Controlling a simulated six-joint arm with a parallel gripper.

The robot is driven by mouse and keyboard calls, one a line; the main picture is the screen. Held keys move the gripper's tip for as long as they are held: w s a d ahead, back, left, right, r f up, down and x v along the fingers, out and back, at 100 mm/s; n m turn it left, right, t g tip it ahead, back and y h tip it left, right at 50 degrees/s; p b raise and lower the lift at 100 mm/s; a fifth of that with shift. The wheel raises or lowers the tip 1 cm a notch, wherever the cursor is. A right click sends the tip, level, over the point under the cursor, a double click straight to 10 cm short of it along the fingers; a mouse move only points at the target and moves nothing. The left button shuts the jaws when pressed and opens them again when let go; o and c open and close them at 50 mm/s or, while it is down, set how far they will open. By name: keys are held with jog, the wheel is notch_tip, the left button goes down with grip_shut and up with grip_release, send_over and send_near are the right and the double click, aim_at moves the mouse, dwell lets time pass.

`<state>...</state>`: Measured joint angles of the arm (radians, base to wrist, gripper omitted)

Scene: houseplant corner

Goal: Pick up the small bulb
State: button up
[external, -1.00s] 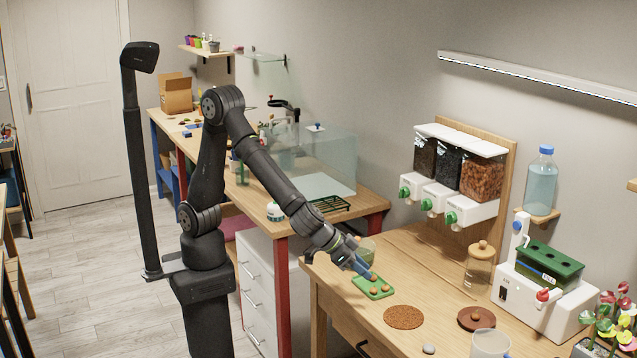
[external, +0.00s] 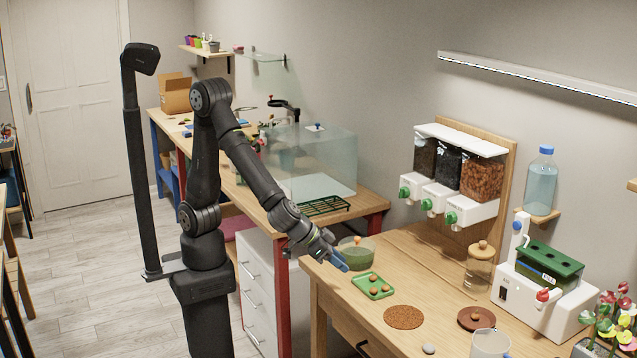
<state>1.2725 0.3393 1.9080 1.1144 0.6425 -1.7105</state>
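A green tray (external: 364,291) lies on the near wooden table with several small round brown bulbs (external: 374,278) in it. They look alike in size, so I cannot tell which is the small bulb. My gripper (external: 341,263), with blue fingertips, is above the table's left edge, up and to the left of the tray and apart from it. Its fingers are seen too small and from the side to show whether they are open or shut. I see no bulb between them.
A green bowl (external: 355,260) stands just behind my fingertips, with a small orange thing (external: 357,240) at its top.

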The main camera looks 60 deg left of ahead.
notch_tip(320, 180, up, 6)
jog(key=n+g+y, duration=0.4)
jog(key=n+g, duration=0.1)
send_over(373, 277)
jog(key=s, duration=0.5)
jog(key=x, duration=1.7)
jog(key=shift+w+f, duration=0.2)
jog(key=shift+f, duration=0.1)
grip_shut()
